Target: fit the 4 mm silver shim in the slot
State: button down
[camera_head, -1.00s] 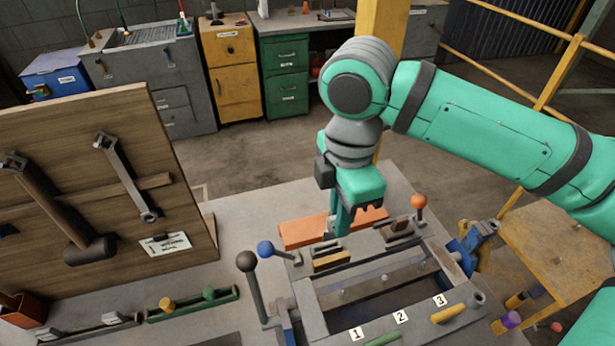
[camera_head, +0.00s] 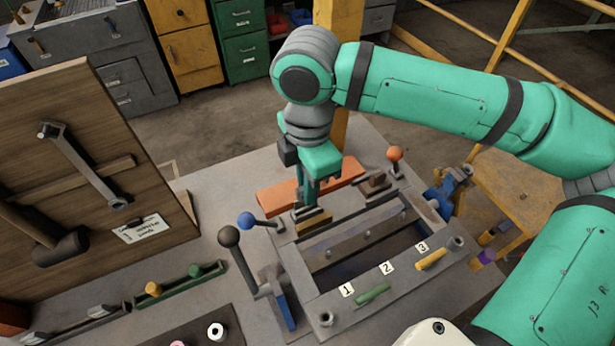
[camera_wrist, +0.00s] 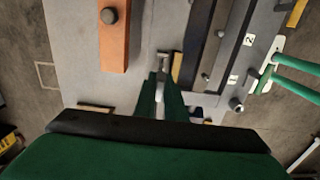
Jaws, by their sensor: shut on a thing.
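My gripper (camera_head: 306,206) points down at the back left part of the grey steel fixture (camera_head: 390,277), just behind a tan block (camera_head: 314,224). In the wrist view my gripper (camera_wrist: 162,88) has its green fingers close together around a small pale silver piece, which looks like the silver shim (camera_wrist: 162,66). The tan block also shows beside the fingertips in the wrist view (camera_wrist: 177,68). The fingers hide most of the piece, and its thickness cannot be read. The slot is not clearly visible; the fingertips and tan block cover that area.
An orange bar (camera_head: 340,178) lies behind my gripper. A blue-knobbed lever (camera_head: 246,220) and a black-knobbed lever (camera_head: 229,238) stand left of the fixture, and an orange-knobbed lever (camera_head: 394,154) at its back right. Green (camera_head: 372,294) and yellow (camera_head: 431,260) handles lie near the number labels.

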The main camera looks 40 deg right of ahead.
jog(key=shift+d+f, duration=0.2)
jog(key=shift+f, duration=0.3)
dwell(0.4)
jog(key=shift+w+f, duration=0.1)
jog(key=shift+f, duration=0.7)
dwell(0.6)
jog(key=shift+f, duration=0.2)
jog(key=shift+f, duration=0.5)
jog(key=c, duration=1.7)
grip_release()
jog(key=shift+c, duration=0.2)
jog(key=shift+s, duration=0.2)
notch_tip(320, 180, up, 11)
jog(key=shift+w+f, duration=0.1)
jog(key=shift+w, duration=0.05)
